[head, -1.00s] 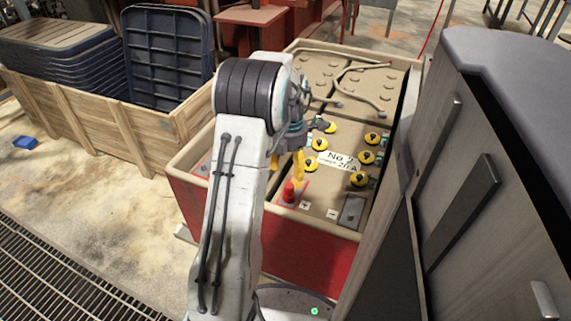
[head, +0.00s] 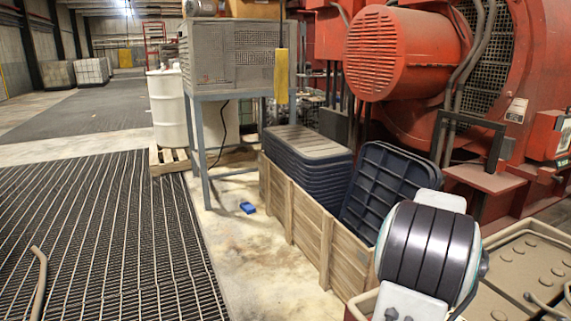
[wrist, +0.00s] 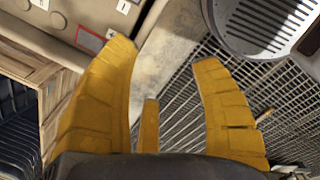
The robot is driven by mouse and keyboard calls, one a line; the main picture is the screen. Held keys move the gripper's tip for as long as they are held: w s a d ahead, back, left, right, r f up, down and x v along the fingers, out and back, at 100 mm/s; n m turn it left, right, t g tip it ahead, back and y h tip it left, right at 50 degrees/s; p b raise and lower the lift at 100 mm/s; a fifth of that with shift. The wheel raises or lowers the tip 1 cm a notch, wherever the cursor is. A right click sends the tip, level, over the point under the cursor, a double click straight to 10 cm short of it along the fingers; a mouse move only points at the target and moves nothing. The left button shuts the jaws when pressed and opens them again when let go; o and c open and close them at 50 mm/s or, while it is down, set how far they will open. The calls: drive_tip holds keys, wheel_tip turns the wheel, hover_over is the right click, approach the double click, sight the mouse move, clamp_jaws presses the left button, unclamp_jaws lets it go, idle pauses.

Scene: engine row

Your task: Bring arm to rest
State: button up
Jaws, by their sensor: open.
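Beyond the fingers are the concrete floor and a metal floor grating. In the head view my arm's dark banded joint is at the lower right, in front of the tan battery case (head: 505,295). The gripper itself is out of the head view. In the wrist view, part of the tan case top (wrist: 50,35) with small white labels and a red-edged plate lies at the upper left.
A wooden crate (head: 300,220) holds stacked dark lids (head: 305,165) and an upright dark lid (head: 385,185). A blue block (head: 248,207) lies on the floor. Grating (head: 100,235) covers the left floor, with a bent pipe (head: 40,285) on it. A steel stand (head: 198,150) and red machinery (head: 400,60) stand behind.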

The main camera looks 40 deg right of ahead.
drive_tip(key=w+a+r+m+t+p, duration=0.1)
drive_tip(key=w+a+r+p, duration=0.45)
drive_tip(key=a+r, duration=0.4)
drive_tip(key=w+a+r+m+t+p, duration=0.1)
drive_tip(key=w+a+r+m+p, duration=0.1)
drive_tip(key=w+a+r+p, duration=0.55)
drive_tip(key=s+a+r+m+p, duration=0.1)
drive_tip(key=s+a+r+p, duration=0.1)
drive_tip(key=a, duration=0.5)
drive_tip(key=s+a+r+m+p, duration=0.1)
drive_tip(key=s+a+r+p, duration=0.2)
drive_tip(key=a+r, duration=0.3)
drive_tip(key=s+a+r+m+t+p, duration=0.1)
drive_tip(key=s+a+r+p, duration=0.2)
drive_tip(key=a, duration=0.4)
drive_tip(key=shift+a+r+y+p, duration=0.35)
drive_tip(key=shift+r+y+p, duration=0.05)
drive_tip(key=shift+r+p, duration=0.4)
